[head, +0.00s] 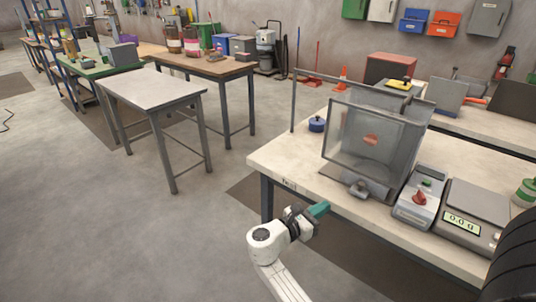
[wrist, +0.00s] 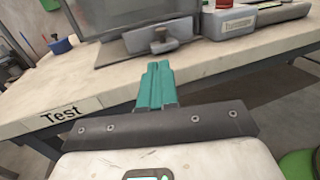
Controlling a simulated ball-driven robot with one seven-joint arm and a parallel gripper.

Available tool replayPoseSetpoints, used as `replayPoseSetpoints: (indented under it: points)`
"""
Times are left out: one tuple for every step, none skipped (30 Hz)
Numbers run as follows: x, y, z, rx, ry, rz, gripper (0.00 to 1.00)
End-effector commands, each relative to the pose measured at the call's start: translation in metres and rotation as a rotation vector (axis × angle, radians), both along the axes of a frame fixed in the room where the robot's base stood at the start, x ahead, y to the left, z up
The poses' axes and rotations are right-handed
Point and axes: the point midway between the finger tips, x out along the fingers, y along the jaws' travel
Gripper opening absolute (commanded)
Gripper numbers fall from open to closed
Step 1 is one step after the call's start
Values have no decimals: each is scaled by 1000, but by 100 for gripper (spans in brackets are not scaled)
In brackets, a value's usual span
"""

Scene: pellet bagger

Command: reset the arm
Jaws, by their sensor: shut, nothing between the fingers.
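My gripper (head: 319,210) has green fingers, and it also shows in the wrist view (wrist: 159,70). The fingers are shut together with nothing between them. In the head view it is at the near left edge of the bench (head: 290,168), just off the front edge. In the wrist view the fingers point toward the bench top, below a grey metal latch or spout (wrist: 161,40) of the pellet bagger. My white arm reaches up to it from the bottom of the head view.
The pellet bagger (head: 375,140), a box with a red knob (head: 419,198) and a scale (head: 473,215) reading 0.0 g stand on the bench. A blue container (head: 317,124) sits at the back left. An empty table (head: 153,88) stands left, with open floor between.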

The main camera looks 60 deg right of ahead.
Motion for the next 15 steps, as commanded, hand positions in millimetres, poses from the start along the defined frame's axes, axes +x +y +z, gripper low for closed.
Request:
replayPoseSetpoints:
  points:
    - [0,0,0,0,0,0,0]
    - [0,0,0,0,0,0,0]
    - [0,0,0,0,0,0,0]
    - [0,0,0,0,0,0,0]
    - [0,0,0,0,0,0,0]
    - [0,0,0,0,0,0,0]
    - [-1,2,-1,2,-21,1,0]
    - [-3,4,-4,7,-53,2,0]
    - [-6,9,-8,13,-110,2,0]
    - [-8,13,-12,21,-165,2,0]
    - [-12,18,-16,30,-229,-2,0]
    - [-15,26,-23,47,-327,-8,0]
    - [-18,32,-29,63,-408,-13,0]
    - [-20,40,-36,83,-491,-23,0]
    - [-23,51,-45,111,-602,-38,0]
